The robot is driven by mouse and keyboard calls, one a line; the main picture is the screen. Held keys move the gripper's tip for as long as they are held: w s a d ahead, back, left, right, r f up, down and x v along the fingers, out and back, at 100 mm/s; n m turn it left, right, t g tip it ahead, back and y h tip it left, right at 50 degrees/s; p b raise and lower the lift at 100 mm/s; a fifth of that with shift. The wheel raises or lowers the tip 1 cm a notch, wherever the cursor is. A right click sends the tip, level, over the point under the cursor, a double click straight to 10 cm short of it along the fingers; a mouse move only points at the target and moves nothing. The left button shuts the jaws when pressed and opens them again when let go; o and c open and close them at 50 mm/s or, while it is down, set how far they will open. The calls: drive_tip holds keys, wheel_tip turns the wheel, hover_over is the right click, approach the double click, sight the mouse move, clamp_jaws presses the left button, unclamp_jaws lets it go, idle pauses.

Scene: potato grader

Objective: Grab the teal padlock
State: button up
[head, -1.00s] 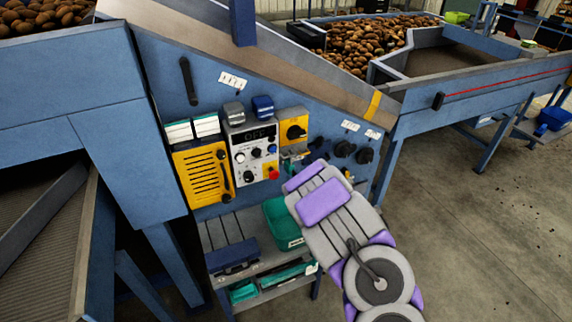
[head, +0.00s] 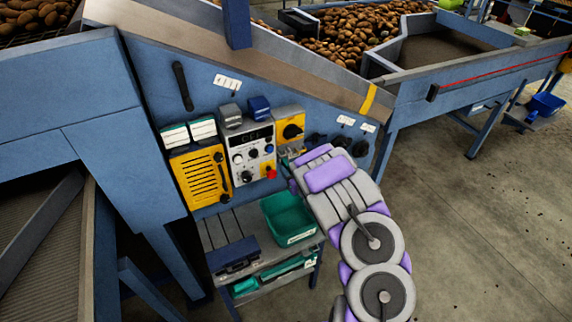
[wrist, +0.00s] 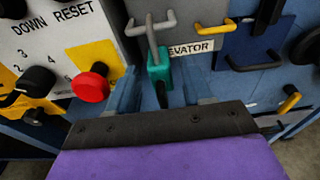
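The teal padlock (wrist: 159,71) hangs upright from a grey hasp (wrist: 151,27) in the wrist view, just beyond my gripper. My gripper (wrist: 164,92) is open, with one blue finger to each side of the padlock's lower end. A gap shows between the padlock and each finger, and I cannot tell how deep it sits between them. In the head view my purple and grey arm reaches up to the control panel (head: 251,152). The padlock is too small or covered to make out there.
A red button (wrist: 91,84) stands out close left of my gripper. Right of the padlock are an "ELEVATOR" label, a dark blue plate (wrist: 252,47) with a handle, and knobs. Below the panel, a teal bin (head: 288,217) sits on a small bench (head: 217,233).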

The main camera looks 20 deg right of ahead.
clamp_jaws()
drive_tip(key=shift+r, duration=0.2)
idle(0.5)
